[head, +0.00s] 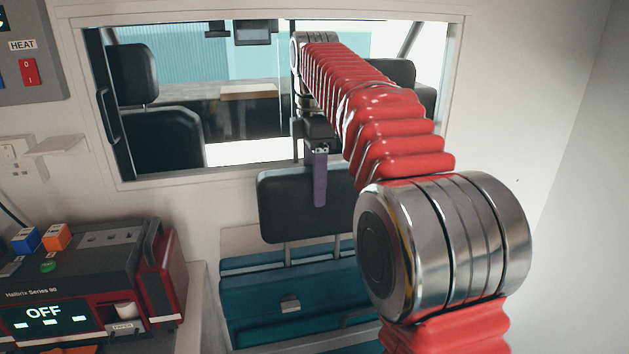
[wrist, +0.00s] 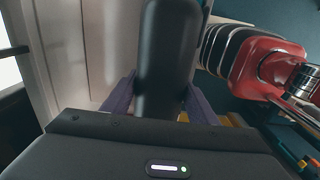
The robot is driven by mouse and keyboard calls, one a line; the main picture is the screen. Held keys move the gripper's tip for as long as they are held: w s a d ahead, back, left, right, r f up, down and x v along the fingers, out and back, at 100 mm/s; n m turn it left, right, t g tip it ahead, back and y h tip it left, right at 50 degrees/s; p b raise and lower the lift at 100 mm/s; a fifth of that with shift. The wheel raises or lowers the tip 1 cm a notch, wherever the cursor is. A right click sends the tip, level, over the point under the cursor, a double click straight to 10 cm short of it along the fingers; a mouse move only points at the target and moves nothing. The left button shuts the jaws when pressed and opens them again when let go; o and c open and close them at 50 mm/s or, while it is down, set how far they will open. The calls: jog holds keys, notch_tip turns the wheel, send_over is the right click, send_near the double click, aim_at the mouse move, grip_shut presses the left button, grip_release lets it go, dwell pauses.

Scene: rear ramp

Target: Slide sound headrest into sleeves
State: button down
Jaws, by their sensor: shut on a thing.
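The headrest (head: 286,215) is a dark padded block with metal posts (head: 287,254) under it. It stands above the teal seat (head: 290,300), and the posts reach down to the seat's top edge. I cannot tell whether their ends are inside the sleeves, which are too small to make out.
A window opening (head: 240,150) behind the seat shows a cab with dark seats (head: 170,135). A red and black device (head: 90,285) reading OFF stands at left, with blue and orange blocks (head: 56,237) on it. A white wall is at right.

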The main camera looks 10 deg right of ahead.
aim_at(314, 212)
jog(key=shift+f, duration=3.75)
dwell(0.8)
jog(key=c, duration=0.6)
grip_release()
jog(key=shift+c, duration=0.2)
notch_tip(314, 212, up, 13)
jog(key=shift+f, duration=0.15)
jog(key=shift+r, duration=0.5)
jog(key=shift+s, duration=0.1)
dwell(0.4)
